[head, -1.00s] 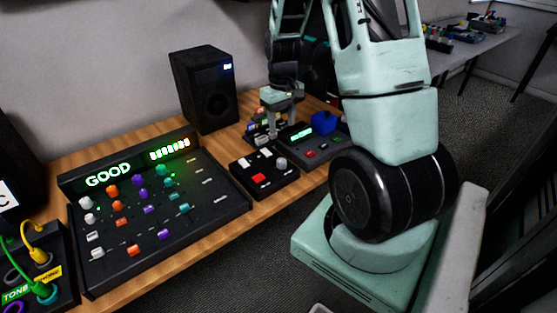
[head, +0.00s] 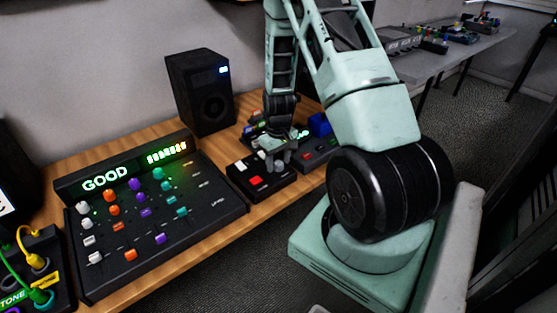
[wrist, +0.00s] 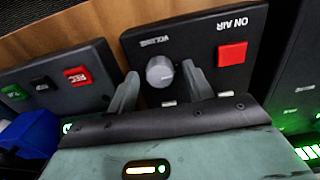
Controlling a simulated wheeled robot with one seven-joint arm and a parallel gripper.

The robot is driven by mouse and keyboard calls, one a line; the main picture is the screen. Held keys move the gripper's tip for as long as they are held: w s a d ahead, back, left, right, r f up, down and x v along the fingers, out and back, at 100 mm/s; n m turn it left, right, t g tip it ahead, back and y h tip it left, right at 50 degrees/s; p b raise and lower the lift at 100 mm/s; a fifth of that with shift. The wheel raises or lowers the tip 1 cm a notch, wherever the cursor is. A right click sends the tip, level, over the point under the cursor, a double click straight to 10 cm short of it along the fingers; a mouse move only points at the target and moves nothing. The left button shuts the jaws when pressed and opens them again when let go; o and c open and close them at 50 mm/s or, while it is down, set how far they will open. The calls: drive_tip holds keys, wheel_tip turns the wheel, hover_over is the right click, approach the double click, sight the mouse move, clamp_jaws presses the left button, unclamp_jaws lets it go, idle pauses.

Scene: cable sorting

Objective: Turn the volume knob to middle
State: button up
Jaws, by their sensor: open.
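The volume knob (wrist: 160,71) is a round grey knob on a small black box (wrist: 200,40), beside the printed word VOLUME. My gripper (wrist: 160,80) is open, with one finger on each side of the knob in the wrist view and a gap on both sides. I cannot tell how far down the fingers reach beside it. In the head view, my gripper (head: 276,164) points down over the right part of the box.
A red ON AIR button (wrist: 232,54) and white buttons share the box. Behind it, a device with a red REC button (wrist: 77,76) and a blue block (head: 319,124) stands close by. The mixer (head: 160,215) reads GOOD, left of the box. A speaker (head: 200,92) stands behind.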

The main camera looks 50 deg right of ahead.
drive_tip(key=c, duration=1)
drive_tip(key=shift+o, duration=0.2)
drive_tip(key=shift+m, duration=0.3)
drive_tip(key=m, duration=0.3)
drive_tip(key=shift+m, duration=0.3)
drive_tip(key=m, duration=0.4)
drive_tip(key=shift+r+m, duration=0.1)
drive_tip(key=shift+m, duration=0.2)
drive_tip(key=m+p, duration=0.1)
drive_tip(key=m, duration=0.3)
drive_tip(key=shift+m+p, duration=0.4)
drive_tip(key=shift+m, duration=2.1)
